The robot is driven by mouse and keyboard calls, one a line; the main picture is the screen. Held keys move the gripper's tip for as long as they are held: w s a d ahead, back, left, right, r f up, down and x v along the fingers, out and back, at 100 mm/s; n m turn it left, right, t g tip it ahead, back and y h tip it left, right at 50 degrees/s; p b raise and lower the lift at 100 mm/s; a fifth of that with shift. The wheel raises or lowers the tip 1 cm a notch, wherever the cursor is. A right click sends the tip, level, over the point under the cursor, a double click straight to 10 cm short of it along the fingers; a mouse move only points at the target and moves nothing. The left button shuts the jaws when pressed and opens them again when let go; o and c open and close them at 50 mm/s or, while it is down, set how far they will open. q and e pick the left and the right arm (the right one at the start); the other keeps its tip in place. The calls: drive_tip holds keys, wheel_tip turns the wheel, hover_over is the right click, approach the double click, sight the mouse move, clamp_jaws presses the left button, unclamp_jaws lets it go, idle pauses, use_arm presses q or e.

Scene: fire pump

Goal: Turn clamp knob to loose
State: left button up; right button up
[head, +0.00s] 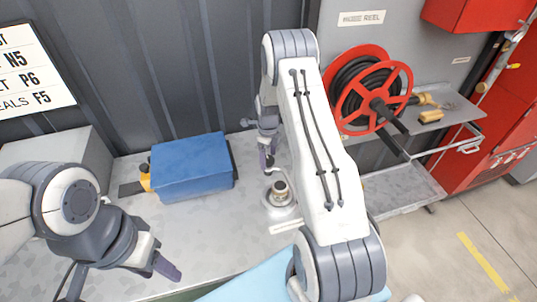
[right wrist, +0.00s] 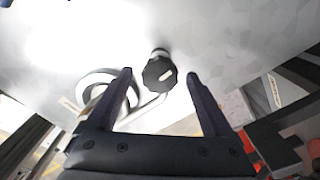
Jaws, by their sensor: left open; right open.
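The clamp knob (right wrist: 160,73) is black and faceted with a pale mark on its face. In the right wrist view it shows between the fingertips of my right gripper (right wrist: 159,74), with a gap on each side. The gripper is open and empty; whether the knob is fully at fingertip depth is unclear. In the head view my right gripper (head: 267,150) points down over the metal bench, and I cannot make out the knob there. A round fixture (head: 281,202) with a short cylinder stands just below the gripper. My left gripper (head: 122,282) is open and empty at lower left.
A blue box (head: 192,167) lies on the bench (head: 222,222) left of my right gripper. A red hose reel (head: 372,92) hangs behind my right arm. A grey shelf (head: 455,112) and red cabinet (head: 500,130) stand at right. A blue surface (head: 262,283) is in front.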

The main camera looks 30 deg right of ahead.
drive_tip(key=shift+f, duration=0.2)
drive_tip(key=c, duration=1.4)
drive_tip(key=shift+o, duration=0.2)
